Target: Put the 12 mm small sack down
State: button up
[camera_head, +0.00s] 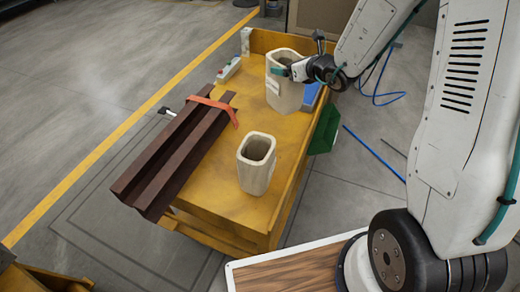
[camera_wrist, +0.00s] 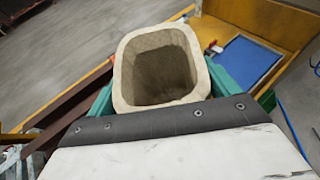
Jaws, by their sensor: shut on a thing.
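My gripper (camera_head: 284,71) is shut on a pale, open-topped sack (camera_head: 284,96) near the back right of the yellow table (camera_head: 215,180). The sack is upright, with a white label on its side. In the wrist view the same sack (camera_wrist: 126,80) sits between the teal fingers, its mouth open and its inside grey-brown. I cannot tell whether its base touches the table. A second, similar sack (camera_head: 256,176) stands upright and apart at the front right of the table. No size marking is readable on either.
Dark brown channel bars (camera_head: 170,165) with an orange strap (camera_head: 214,104) lie along the table's left side and overhang its front. A blue flat item (camera_wrist: 245,62) lies beside the held sack. A green box (camera_head: 325,130) hangs off the right edge. The table is bare between the sacks.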

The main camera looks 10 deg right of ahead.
aim_at(287, 90)
jog(key=s+a+f+n+g+y, duration=0.1)
jog(key=f+n+y, duration=0.1)
jog(key=s+a+f+n+g+y, duration=0.1)
jog(key=a+f+n+y, duration=0.1)
jog(key=s+a+f+n+g+y, duration=0.1)
jog(key=s+f+n+g, duration=0.1)
jog(key=shift+a+y, duration=0.2)
jog(key=shift+y, duration=0.2)
jog(key=shift+g, duration=0.4)
jog(key=f, duration=0.5)
jog(key=shift+s+a+f, duration=0.15)
jog(key=shift+s+f, duration=0.05)
jog(key=shift+s, duration=0.15)
jog(key=shift+f, duration=2.4)
